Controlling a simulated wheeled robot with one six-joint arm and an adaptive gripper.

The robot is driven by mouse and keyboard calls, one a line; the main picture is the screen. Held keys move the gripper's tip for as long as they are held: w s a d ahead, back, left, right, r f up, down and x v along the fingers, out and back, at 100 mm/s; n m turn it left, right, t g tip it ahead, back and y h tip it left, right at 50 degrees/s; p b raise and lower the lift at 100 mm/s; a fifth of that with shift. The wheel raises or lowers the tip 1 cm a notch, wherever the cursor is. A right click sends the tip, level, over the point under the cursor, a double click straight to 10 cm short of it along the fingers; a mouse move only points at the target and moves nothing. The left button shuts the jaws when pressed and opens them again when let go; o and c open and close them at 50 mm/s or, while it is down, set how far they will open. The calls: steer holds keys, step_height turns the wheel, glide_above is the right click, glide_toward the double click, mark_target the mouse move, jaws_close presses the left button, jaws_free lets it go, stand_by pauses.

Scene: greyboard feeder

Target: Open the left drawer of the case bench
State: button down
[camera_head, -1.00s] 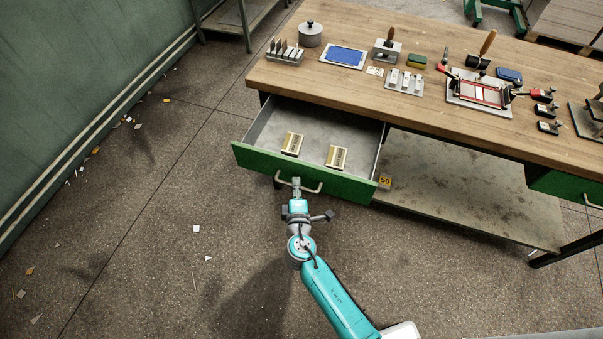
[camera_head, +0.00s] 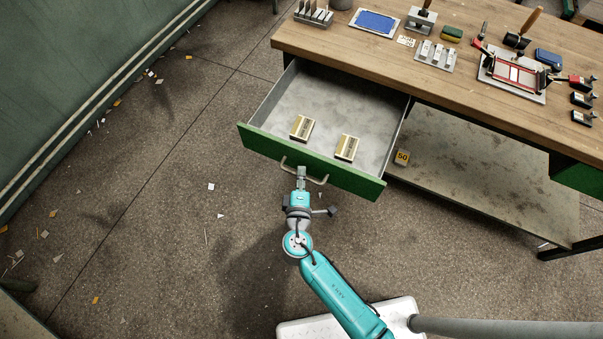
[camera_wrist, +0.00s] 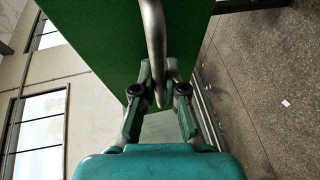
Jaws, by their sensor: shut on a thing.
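The left drawer (camera_head: 258,138) of the case bench (camera_head: 330,48) is pulled well out, with its green front away from the bench and its grey inside showing. My gripper (camera_head: 301,172) is at the pale bar handle (camera_head: 320,181) in the middle of the drawer front. In the wrist view my gripper (camera_wrist: 160,95) has its fingers on both sides of the handle (camera_wrist: 154,40), shut on it. The green drawer front (camera_wrist: 95,35) fills the upper part of that view. Two small cream and brown boxes (camera_head: 302,127) (camera_head: 347,147) lie in the drawer.
The bench top carries a blue pad (camera_head: 375,22), a red-framed tool (camera_head: 515,75) and other small tools. A green wall (camera_head: 60,70) stands at left. The floor (camera_head: 160,220) between is open, with scraps.

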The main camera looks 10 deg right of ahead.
steer(key=c, duration=1.2)
jaws_free()
steer(key=v, duration=1.2)
steer(key=shift+d, duration=0.1)
steer(key=s+d+f+m+g+y, duration=0.3)
steer(key=s+d+f+g+y, duration=0.1)
steer(key=s+d, duration=0.75)
steer(key=s+d+r+m+t, duration=0.1)
steer(key=s+r+m, duration=0.4)
steer(key=r, duration=0.5)
steer(key=s+d+r+m+t, duration=0.1)
steer(key=s+r+m+t, duration=0.1)
steer(key=s+r+m, duration=0.4)
steer(key=s+r, duration=0.3)
steer(key=r, duration=0.1)
steer(key=shift+s+m, duration=0.3)
steer(key=shift+s, duration=0.05)
